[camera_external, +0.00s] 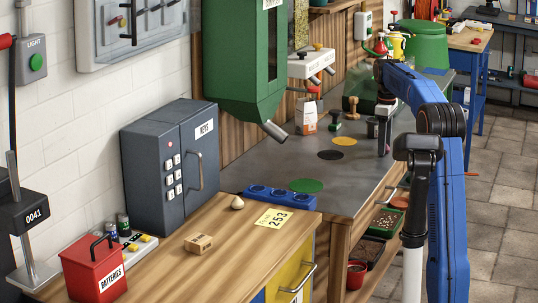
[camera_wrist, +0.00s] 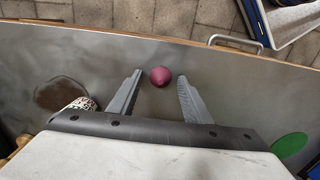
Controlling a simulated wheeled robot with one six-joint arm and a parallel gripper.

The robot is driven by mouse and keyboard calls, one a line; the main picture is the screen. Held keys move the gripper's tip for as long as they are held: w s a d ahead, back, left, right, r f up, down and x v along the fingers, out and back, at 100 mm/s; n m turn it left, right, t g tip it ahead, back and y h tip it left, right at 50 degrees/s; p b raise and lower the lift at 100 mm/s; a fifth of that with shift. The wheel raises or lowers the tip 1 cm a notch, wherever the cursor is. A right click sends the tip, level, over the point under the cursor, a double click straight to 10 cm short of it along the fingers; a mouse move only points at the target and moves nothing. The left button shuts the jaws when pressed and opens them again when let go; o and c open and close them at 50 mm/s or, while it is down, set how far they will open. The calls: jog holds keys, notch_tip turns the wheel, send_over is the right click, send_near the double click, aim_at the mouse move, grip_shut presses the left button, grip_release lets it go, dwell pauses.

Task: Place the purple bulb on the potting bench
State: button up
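The purple bulb (camera_wrist: 160,76) shows in the wrist view between the tips of my gripper (camera_wrist: 159,80). A narrow gap shows on each side of it, so the fingers look open around it. The bulb is over the grey top of the potting bench (camera_wrist: 220,78), near its front edge; I cannot tell whether it touches the surface. In the external view my gripper (camera_external: 384,150) points down at the right front edge of the potting bench (camera_external: 300,165); the bulb cannot be made out there.
Green (camera_external: 306,186), black (camera_external: 331,155) and yellow (camera_external: 344,141) discs lie on the bench. A paper bag (camera_external: 308,116) and stamp-like tools (camera_external: 335,120) stand behind. A green machine (camera_external: 245,65) overhangs the bench. A pale bulb (camera_external: 237,203) sits on the wooden counter (camera_external: 215,222) in front.

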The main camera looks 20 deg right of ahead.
notch_tip(320, 180, up, 12)
jog(key=shift+r, duration=0.15)
dwell(0.5)
jog(key=s+a+f+m+t, duration=0.15)
jog(key=s+a, duration=0.25)
jog(key=s, duration=0.5)
jog(key=s+a+f+m, duration=0.1)
jog(key=s+a+m, duration=0.15)
jog(key=s, duration=0.55)
jog(key=s+a+f+m+t, duration=0.1)
jog(key=s+a, duration=0.3)
jog(key=s, duration=0.5)
jog(key=s+a+f+m+t, duration=0.1)
jog(key=s+a+f+m, duration=0.1)
jog(key=s+f, duration=0.8)
jog(key=s+a+f+m+t, duration=0.1)
jog(key=s+a+f+m, duration=0.1)
jog(key=s+f, duration=0.9)
jog(key=shift+s+a+f, duration=0.15)
jog(key=shift+s+a, duration=0.1)
jog(key=shift+s, duration=0.85)
